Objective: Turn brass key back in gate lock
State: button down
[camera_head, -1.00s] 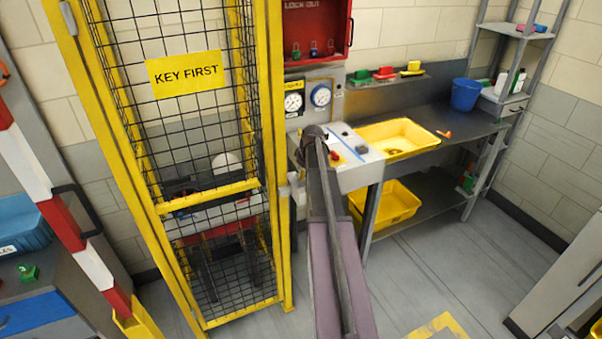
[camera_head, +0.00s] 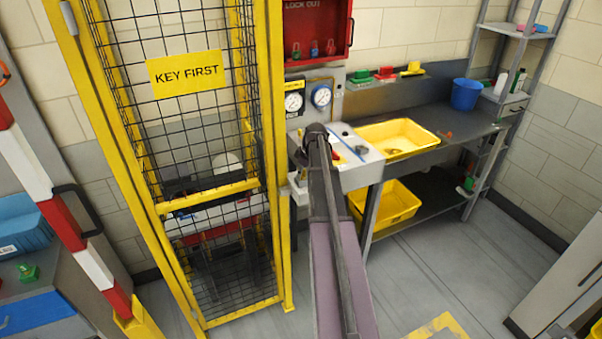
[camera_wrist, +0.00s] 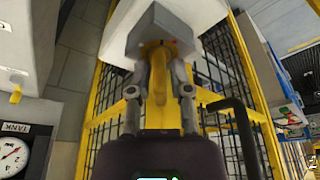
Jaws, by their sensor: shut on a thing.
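In the wrist view, my gripper (camera_wrist: 156,72) is shut on the brass key (camera_wrist: 156,60), with one finger on each side of its yellow bow. The key's far end meets the pale grey lock housing (camera_wrist: 165,28), so its tip is hidden. In the head view, the yellow-framed mesh gate (camera_head: 205,186) stands left of my arm and carries a "KEY FIRST" sign (camera_head: 187,74). A small pale lock part shows at the gate's right post, beside my arm. My arm hides the key and my fingers in that view.
Right of my arm is a grey bench (camera_head: 440,135) with a yellow tray (camera_head: 398,137) and a blue bucket (camera_head: 466,94). Gauges (camera_head: 321,96) and a red lockout box (camera_head: 317,30) are on the wall. The floor right of my arm is largely open.

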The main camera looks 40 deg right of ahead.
jog(key=shift+n, duration=0.5)
jog(key=shift+n+g+y, duration=0.3)
jog(key=shift+n+y, duration=0.1)
jog(key=shift+n, duration=1)
jog(key=shift+n+g+y, duration=0.3)
jog(key=shift+n+g, duration=0.1)
jog(key=shift+n, duration=1.1)
jog(key=shift+s+n+g, duration=0.1)
jog(key=shift+n+g, duration=0.3)
jog(key=shift+n, duration=1.1)
jog(key=shift+a+n+g, duration=0.1)
jog(key=shift+n+g, duration=0.3)
jog(key=shift+n, duration=1.1)
